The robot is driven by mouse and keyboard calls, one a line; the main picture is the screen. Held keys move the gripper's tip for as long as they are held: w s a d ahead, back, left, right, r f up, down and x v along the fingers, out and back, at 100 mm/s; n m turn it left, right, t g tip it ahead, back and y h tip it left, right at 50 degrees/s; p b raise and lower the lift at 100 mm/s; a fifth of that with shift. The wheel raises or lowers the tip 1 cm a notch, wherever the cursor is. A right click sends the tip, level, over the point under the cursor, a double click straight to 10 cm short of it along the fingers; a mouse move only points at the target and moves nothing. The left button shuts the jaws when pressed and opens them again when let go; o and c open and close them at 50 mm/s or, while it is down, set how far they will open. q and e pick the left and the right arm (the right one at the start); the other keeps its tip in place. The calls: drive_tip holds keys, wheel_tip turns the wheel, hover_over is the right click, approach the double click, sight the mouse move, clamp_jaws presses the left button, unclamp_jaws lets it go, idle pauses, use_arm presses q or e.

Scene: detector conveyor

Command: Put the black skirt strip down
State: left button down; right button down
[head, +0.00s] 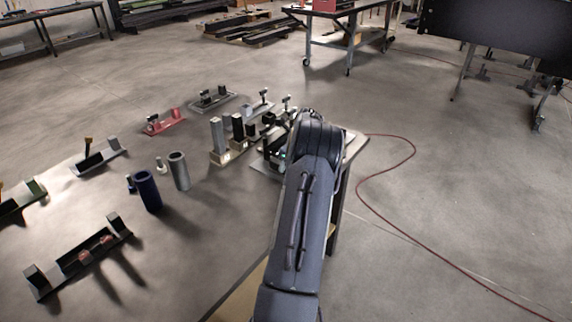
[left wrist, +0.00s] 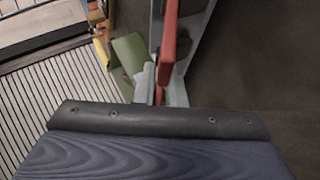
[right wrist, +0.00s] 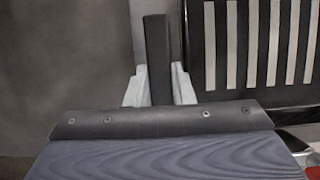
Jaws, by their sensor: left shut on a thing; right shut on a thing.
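The black skirt strip (right wrist: 156,45) shows in the right wrist view as a dark upright bar between the grey fingers of my right gripper (right wrist: 159,88), which is shut on it. In the head view my right arm covers most of that gripper and I cannot make out the strip there. My left gripper (left wrist: 160,85) is shut on a thin red piece (left wrist: 168,40) in the left wrist view. Its far end runs out of the picture. My left arm does not show in the head view.
A black-and-grey striped panel (right wrist: 255,45) is beside the right gripper. A red hose (head: 400,205) lies on open floor.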

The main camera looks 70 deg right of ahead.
drive_tip(key=c, duration=1.5)
unclamp_jaws()
drive_tip(key=v, duration=1.2)
